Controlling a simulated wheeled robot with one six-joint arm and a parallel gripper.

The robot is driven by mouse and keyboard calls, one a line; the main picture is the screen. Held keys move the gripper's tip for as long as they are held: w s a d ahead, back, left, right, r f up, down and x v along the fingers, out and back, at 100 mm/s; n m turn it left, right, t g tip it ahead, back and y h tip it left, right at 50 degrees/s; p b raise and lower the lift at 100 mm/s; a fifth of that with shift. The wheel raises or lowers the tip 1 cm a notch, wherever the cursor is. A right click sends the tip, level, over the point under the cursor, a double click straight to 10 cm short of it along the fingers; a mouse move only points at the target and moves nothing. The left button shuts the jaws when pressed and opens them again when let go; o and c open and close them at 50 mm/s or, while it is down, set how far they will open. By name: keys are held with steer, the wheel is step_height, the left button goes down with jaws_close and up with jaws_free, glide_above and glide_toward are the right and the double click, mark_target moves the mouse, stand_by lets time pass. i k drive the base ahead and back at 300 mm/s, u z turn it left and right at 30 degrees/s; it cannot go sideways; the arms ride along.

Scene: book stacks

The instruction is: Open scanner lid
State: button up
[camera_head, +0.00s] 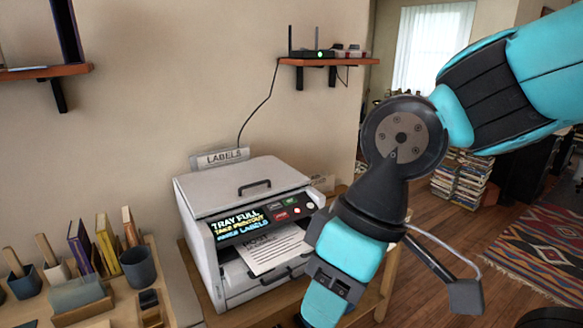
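A pale grey scanner-printer (205,250) stands on a wooden stand at the centre left. The sloping front panel reads "TRAY FULL, TAKE PRINTOUT, PRESS LABELS" beside several coloured buttons. A printed sheet (268,248) lies in the opening below the panel. My turquoise and black arm comes in from the upper right. Its lower end, with my gripper (335,283), is in front of the machine's right side, apart from the lid handle. No separate fingertips can be made out.
A desk at the left holds books, cups (138,267) and small trays. A "LABELS" sign (222,158) stands behind the machine. A wall shelf (325,61) above it carries a router with a hanging cable. Stacked books (460,185) and a patterned rug (540,250) lie to the right.

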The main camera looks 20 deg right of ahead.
mark_target(210, 191)
steer(key=i, duration=0.95)
steer(key=u, duration=0.35)
